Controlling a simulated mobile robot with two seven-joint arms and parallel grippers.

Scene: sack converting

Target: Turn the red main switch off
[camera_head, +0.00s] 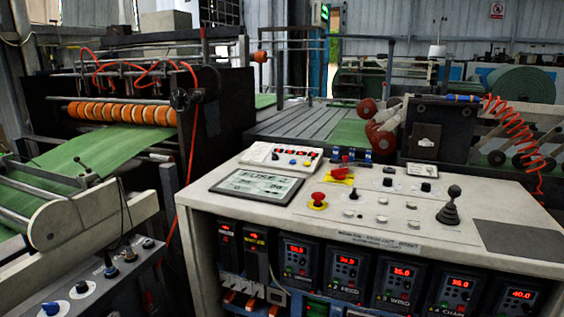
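A red switch handle on a yellow plate (340,174), which looks like the red main switch, sits near the back of the pale control console (395,235). Its exact turn position is too small to tell. In front of it and to its left is a red mushroom button on a yellow ring (318,199). Neither of my grippers is in view, and nothing covers the switch.
The console top also carries a display panel (257,184), a white button box (281,156), several small buttons and a black joystick (450,206). Lit drive units (347,273) sit below. A machine with green web (117,150) stands at left; a coiled red hose (510,120) hangs at right.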

